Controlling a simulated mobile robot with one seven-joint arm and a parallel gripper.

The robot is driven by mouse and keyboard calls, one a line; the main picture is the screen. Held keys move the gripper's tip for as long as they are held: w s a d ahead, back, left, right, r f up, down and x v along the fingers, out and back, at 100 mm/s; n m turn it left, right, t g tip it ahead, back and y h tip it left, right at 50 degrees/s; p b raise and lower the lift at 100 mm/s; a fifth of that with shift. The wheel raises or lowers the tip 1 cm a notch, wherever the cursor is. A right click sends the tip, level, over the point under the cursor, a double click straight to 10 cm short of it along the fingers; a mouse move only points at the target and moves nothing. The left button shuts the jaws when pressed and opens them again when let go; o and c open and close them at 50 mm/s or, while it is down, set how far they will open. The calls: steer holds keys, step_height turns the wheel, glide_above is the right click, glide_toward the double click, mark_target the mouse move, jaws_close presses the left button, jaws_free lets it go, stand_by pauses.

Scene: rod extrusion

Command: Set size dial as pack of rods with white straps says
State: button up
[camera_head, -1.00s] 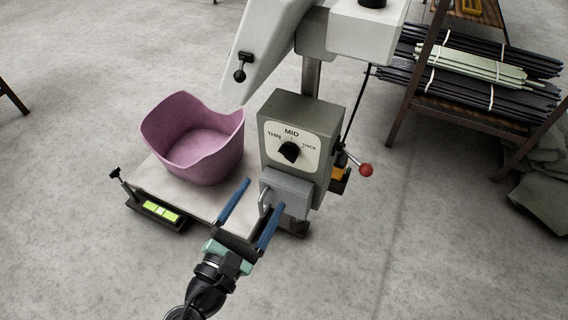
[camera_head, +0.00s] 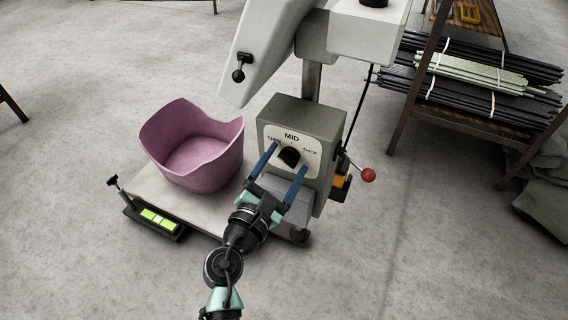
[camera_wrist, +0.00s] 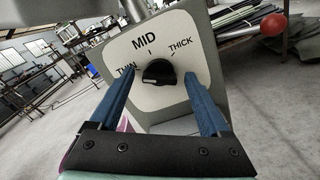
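The size dial (camera_head: 289,156) is a black knob on a white plate marked THIN, MID and THICK, on the front of a grey machine box. It also shows in the wrist view (camera_wrist: 158,73). Rod packs lie on a rack at the right: pale green rods (camera_head: 470,66) between dark rods (camera_head: 470,100). White straps (camera_head: 432,85) show there; no size marking is readable.
A pink tub (camera_head: 195,150) stands on the machine's pale base (camera_head: 150,185). A lever with a red ball (camera_head: 368,175) sticks out right of the box. A lever with a black knob (camera_head: 238,75) is on the machine head. Concrete floor is clear in front.

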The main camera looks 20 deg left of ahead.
jaws_close()
stand_by(0.3)
steer(key=shift+m+b, duration=6.25)
steer(key=shift+m, duration=5.65)
steer(key=shift+o, duration=0.6)
jaws_free()
